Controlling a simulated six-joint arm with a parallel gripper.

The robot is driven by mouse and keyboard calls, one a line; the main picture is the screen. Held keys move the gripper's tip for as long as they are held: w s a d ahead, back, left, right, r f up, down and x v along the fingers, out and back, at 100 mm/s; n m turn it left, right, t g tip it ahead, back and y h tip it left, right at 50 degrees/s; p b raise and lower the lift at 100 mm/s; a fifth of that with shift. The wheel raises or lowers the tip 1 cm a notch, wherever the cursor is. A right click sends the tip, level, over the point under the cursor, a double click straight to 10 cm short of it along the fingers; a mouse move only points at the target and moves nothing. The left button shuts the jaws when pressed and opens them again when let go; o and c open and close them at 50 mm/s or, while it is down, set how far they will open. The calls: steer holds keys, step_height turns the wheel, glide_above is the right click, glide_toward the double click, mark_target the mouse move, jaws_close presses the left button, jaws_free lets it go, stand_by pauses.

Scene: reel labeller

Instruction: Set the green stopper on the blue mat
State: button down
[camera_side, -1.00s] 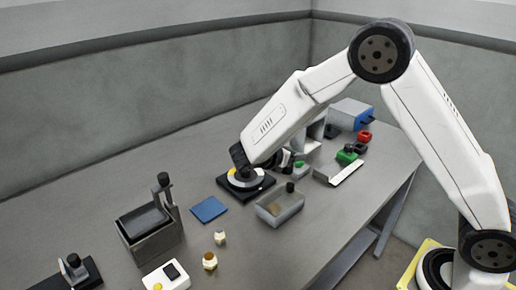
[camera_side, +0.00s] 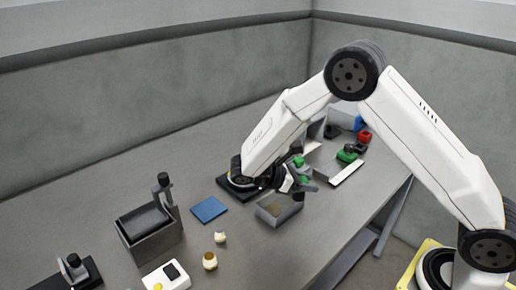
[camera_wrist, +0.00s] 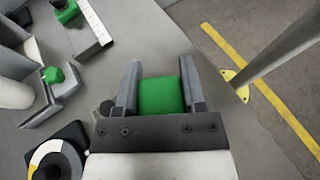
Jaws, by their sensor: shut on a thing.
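My gripper (camera_wrist: 160,95) is shut on the green stopper (camera_wrist: 160,97), which looks like a squarish green block between the two grey fingers in the wrist view. In the side view my gripper (camera_side: 302,180) is above or beside the right end of the small grey tray, and a bit of the stopper (camera_side: 304,179) shows green there. The stopper appears raised off the table. The blue mat (camera_side: 209,209) lies flat and bare on the table, left of my gripper in the side view. It is out of the wrist view.
The grey tray (camera_side: 272,215) stands between my gripper and the table's front edge. A black-based round device (camera_side: 232,190) is behind it. Other green pieces (camera_wrist: 53,75) (camera_wrist: 66,11) sit farther off. A grey bin (camera_side: 150,240) is left of the mat.

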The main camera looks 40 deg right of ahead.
steer(key=s+a+f+m+g+y, duration=0.2)
steer(key=a+m+g+y, duration=0.1)
steer(key=a+m+y, duration=0.45)
steer(key=s+a+f+m+g+y, duration=0.1)
steer(key=s+a+m+g+y, duration=0.15)
steer(key=a+m+y, duration=0.5)
steer(key=w+r+m+t+y, duration=0.2)
steer(key=w+m+t+y, duration=0.2)
steer(key=w+m+t, duration=0.3)
steer(key=w+r+m+t+y, duration=0.3)
steer(key=w+m+t+y, duration=0.2)
steer(key=w+m+t, duration=0.3)
steer(key=shift+r+m+t, duration=0.25)
steer(key=shift+m+t, duration=1.1)
steer(key=shift+m, duration=0.95)
steer(key=w+f, duration=0.2)
steer(key=w, duration=0.2)
steer(key=w+a+f, duration=0.1)
steer(key=w+f, duration=0.2)
steer(key=w, duration=0.1)
steer(key=w+a+f, duration=0.1)
steer(key=w+f, duration=0.2)
steer(key=w, duration=0.1)
steer(key=shift+w+a+f, duration=0.15)
steer(key=shift+a+f, duration=0.05)
steer(key=shift+w+a+f, duration=0.1)
steer(key=shift+w+f, duration=0.35)
steer(key=shift+f, duration=0.1)
